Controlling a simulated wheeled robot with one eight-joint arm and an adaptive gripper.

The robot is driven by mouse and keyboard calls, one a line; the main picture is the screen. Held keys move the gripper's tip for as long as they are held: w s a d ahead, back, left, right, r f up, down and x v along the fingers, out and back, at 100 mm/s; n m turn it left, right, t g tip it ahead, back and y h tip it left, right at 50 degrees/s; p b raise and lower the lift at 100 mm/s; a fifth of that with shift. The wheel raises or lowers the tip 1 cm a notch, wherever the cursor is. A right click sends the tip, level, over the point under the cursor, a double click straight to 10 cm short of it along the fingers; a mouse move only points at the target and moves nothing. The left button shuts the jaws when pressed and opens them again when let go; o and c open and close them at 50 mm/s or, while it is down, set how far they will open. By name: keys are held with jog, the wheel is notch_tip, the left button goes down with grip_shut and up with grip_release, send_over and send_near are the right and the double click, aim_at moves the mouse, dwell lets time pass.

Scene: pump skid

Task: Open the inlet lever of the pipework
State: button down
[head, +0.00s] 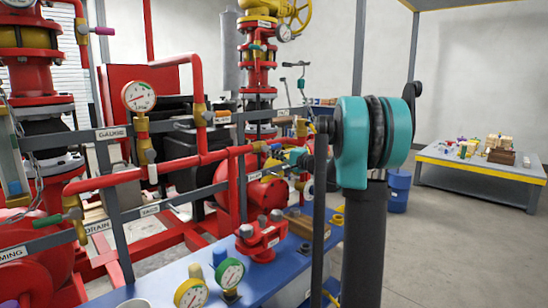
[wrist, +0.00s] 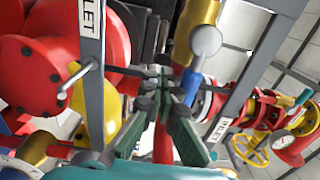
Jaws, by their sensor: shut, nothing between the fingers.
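My gripper (wrist: 164,88) is in the middle of the wrist view, its dark green-grey fingers drawn together and empty. Just beyond it to the upper right is a brass valve body (wrist: 197,18) with a grey round hub (wrist: 206,40). A label ending in "LET" (wrist: 91,15) is on the grey upright at left. Another label, which seems to read "INLET" (wrist: 219,129), is on the right upright. In the head view my arm partly hides this area, so the inlet lever is not clear there.
Red pipes (head: 205,110) and grey rails stand close around my gripper. A pressure gauge (head: 138,96) faces out at left. A yellow handwheel (wrist: 249,148) is at the wrist view's lower right. A blue drum (head: 398,190) and a table (head: 450,165) stand farther right, with clear floor between.

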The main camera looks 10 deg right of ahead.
jog(key=shift+f, duration=0.15)
jog(key=v, duration=0.9)
jog(key=shift+f, duration=0.4)
jog(key=shift+s, duration=0.1)
